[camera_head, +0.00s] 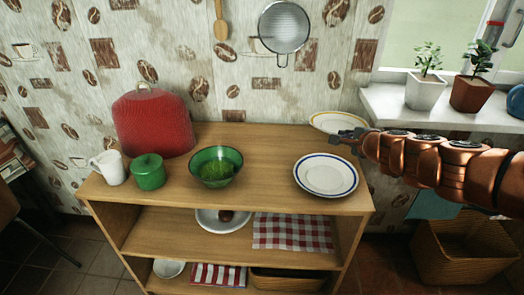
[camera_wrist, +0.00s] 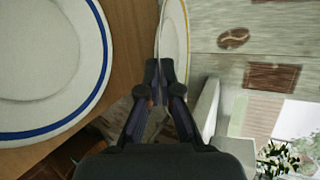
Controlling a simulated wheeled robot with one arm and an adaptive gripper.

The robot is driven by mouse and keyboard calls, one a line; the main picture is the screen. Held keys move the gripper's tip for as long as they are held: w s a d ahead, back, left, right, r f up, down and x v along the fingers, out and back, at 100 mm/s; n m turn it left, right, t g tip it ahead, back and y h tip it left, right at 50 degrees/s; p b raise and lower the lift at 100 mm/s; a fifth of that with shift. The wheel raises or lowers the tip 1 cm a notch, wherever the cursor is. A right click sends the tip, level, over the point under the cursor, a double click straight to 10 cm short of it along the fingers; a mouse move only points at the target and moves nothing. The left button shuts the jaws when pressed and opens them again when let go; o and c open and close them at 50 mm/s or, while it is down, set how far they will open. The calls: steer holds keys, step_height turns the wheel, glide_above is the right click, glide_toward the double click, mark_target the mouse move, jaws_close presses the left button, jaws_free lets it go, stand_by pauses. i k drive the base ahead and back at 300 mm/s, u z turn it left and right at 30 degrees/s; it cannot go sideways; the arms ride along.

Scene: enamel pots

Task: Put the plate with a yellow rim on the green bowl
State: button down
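The plate with a yellow rim (camera_head: 326,121) is at the back right of the wooden shelf unit's top, tilted, its near edge partly hidden by my gripper. My gripper (camera_head: 340,138) comes in from the right at that edge. In the wrist view the plate (camera_wrist: 175,32) is seen nearly edge-on, and my gripper (camera_wrist: 158,68) has its fingertips closed around its rim.
A blue-rimmed plate (camera_head: 325,175) lies flat at the front right, below my gripper. A windowsill (camera_head: 430,112) with potted plants is at right. The top between bowl and plates is clear.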

mark_target(215, 175)
steer(key=z, duration=1.25)
steer(key=k, duration=1.5)
steer(key=u, duration=2.05)
steer(key=i, duration=0.5)
